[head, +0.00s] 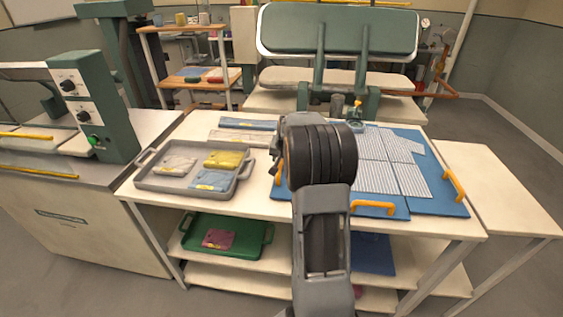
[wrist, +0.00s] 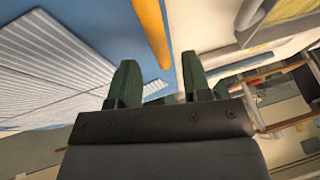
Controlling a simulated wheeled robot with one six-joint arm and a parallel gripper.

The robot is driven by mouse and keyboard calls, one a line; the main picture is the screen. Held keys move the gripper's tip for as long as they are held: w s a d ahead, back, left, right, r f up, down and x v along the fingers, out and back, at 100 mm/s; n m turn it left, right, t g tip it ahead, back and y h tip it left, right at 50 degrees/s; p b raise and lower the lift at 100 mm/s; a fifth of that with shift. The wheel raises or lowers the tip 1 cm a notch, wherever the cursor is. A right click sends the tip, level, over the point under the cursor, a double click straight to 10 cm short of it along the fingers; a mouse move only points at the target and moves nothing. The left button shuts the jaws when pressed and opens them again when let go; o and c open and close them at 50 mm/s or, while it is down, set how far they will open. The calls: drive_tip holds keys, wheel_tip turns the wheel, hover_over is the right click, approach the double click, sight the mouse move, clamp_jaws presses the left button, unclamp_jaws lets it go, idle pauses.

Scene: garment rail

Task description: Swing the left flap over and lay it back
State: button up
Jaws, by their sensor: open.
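A blue folding board (head: 455,200) with orange handles lies flat on the white table. A pale striped shirt (head: 375,178) is spread on it. The left flap (head: 283,193) is mostly hidden behind my arm in the head view. Its orange handle (head: 279,172) shows just left of my arm, and it is large in the wrist view (wrist: 152,32), along the blue edge. My gripper (wrist: 160,78) is open, its two green fingers apart with nothing between them. The handle lies just beyond the fingertips; I cannot tell whether they touch. The head view hides the fingers.
A grey tray (head: 145,182) with folded yellow, blue and pale cloths stands left of the board. Two folded strips (head: 248,137) lie behind it. A green press (head: 338,30) stands at the back. A front orange handle (head: 372,208) and a right one (head: 453,185) stick up.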

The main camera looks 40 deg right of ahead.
drive_tip(key=shift+x, duration=1.5)
clamp_jaws()
